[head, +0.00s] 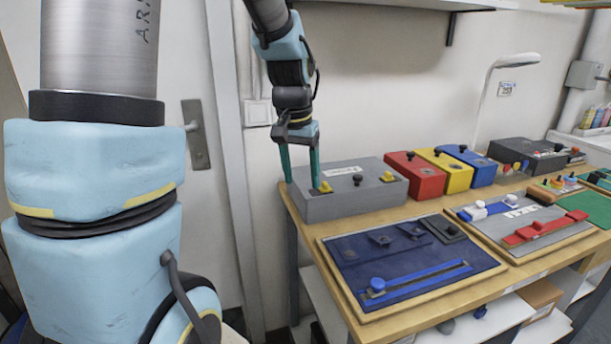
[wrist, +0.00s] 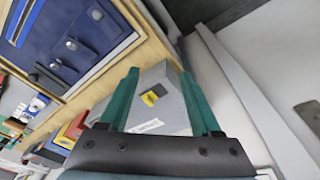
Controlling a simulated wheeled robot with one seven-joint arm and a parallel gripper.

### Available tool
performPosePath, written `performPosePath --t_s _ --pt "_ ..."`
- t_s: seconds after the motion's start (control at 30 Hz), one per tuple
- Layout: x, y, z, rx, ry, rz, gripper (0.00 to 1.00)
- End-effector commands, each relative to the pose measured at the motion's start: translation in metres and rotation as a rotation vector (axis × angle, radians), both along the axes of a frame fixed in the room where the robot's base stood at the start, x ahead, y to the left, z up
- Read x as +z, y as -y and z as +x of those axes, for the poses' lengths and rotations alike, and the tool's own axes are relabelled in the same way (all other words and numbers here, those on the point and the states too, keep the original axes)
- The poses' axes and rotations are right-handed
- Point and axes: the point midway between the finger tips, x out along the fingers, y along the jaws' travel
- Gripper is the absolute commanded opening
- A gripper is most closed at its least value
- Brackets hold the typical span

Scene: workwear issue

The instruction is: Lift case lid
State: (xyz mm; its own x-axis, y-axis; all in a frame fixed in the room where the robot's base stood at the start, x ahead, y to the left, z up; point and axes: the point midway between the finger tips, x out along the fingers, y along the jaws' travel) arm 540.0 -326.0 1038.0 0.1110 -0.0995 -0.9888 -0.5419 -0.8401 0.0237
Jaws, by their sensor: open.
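A grey case (head: 345,203) with a closed flat lid stands at the left end of the wooden bench. Its lid carries a black knob (head: 357,180), yellow latches (head: 388,177) and a white label. My gripper (head: 301,185) points down at the left end of the case, with its teal fingers apart and nothing held between them. In the wrist view, my gripper (wrist: 158,73) has one yellow latch (wrist: 150,97) showing between the fingers. Whether a finger touches the case I cannot tell. The far side of the case is hidden.
Red (head: 415,178), yellow (head: 447,170) and blue (head: 468,163) boxes stand right of the case. A dark blue panel (head: 350,250) with knobs and a slider lies in front. A door (head: 190,120) and wall are at the left and behind.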

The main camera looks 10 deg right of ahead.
Motion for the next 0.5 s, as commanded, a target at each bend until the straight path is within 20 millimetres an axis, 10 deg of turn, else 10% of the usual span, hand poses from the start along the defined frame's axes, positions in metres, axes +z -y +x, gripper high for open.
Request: performPosePath --t_s 0.23,0.5 --pt "-0.004 -0.018 -0.004 0.043 -0.001 0.004 0.65" --pt "-0.036 -0.130 -0.053 0.357 -0.002 0.021 0.65"
